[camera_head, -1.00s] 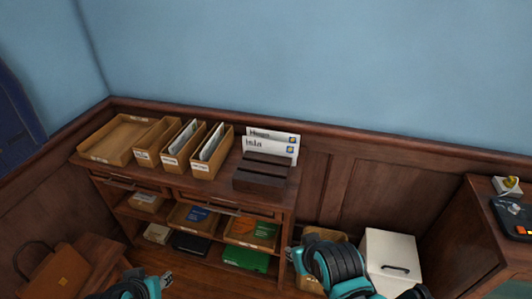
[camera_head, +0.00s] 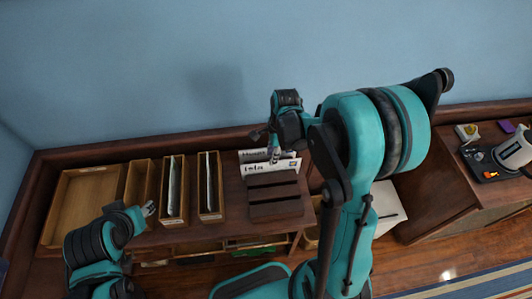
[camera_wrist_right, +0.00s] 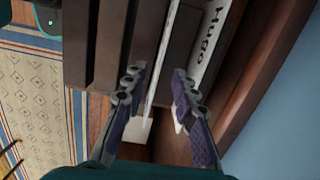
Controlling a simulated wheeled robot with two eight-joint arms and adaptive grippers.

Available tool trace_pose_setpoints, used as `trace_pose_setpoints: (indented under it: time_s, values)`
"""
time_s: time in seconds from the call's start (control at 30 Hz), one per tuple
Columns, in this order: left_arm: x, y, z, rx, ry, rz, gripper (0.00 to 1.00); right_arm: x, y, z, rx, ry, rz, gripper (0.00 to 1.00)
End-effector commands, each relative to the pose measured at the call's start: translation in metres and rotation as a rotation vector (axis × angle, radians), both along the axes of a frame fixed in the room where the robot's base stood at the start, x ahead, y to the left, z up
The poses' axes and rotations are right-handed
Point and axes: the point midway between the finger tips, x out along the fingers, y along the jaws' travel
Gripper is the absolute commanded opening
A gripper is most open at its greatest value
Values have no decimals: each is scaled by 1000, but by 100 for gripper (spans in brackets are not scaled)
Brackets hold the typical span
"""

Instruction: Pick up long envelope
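Two white envelopes stand upright in the slots of a dark wooden rack (camera_head: 274,210) on the bookcase top. The front one reads "Isla" (camera_head: 284,166); the rear one reads "Hugo" (camera_head: 251,156). My right gripper (camera_head: 274,157) is at their upper edges. In the right wrist view, this gripper (camera_wrist_right: 158,82) is open, with the thin white edge of one envelope (camera_wrist_right: 165,55) between its fingers; the Hugo envelope (camera_wrist_right: 211,45) lies beyond the right finger. Which envelope is longer is unclear. My left gripper (camera_head: 149,209) is over the bookcase's front left; its opening is unclear.
Left of the rack are narrow wooden file boxes (camera_head: 211,185) with papers and an empty wooden tray (camera_head: 85,205). A blue wall (camera_head: 150,70) rises close behind. A side cabinet with small items, including a dark tray (camera_head: 485,165), stands at the right.

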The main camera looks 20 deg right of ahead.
Motion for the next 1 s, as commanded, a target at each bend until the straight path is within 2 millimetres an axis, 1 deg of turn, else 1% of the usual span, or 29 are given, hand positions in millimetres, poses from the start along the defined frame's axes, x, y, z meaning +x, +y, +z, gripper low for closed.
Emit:
trace_pose_setpoints:
  time_s: [0.03,0.17,0.37,0.5,0.6,0.7,0.9,0.93,0.97,1.0]
  values:
    - [-1,0,3,0,1,0,40,1,-1,-1,3,9,-21,28]
    - [-1,0,-2,0,1,0,40,2,0,-16,6,17,-42,28]
    - [-1,0,-10,0,1,0,40,3,2,-42,6,16,-39,28]
    - [-1,0,-17,0,0,0,40,4,2,-64,6,16,-38,28]
    - [0,0,-19,0,0,0,40,4,4,-76,6,15,-37,28]
    - [0,0,-20,0,0,0,40,4,5,-80,6,15,-37,28]
    - [0,0,-19,0,0,0,40,4,5,-80,6,15,-37,28]
    - [0,0,-19,0,0,0,40,4,5,-80,6,15,-37,22]
    - [0,0,-19,0,0,0,40,4,5,-80,6,15,-37,14]
    - [0,0,-19,0,0,0,40,4,5,-80,6,15,-37,4]
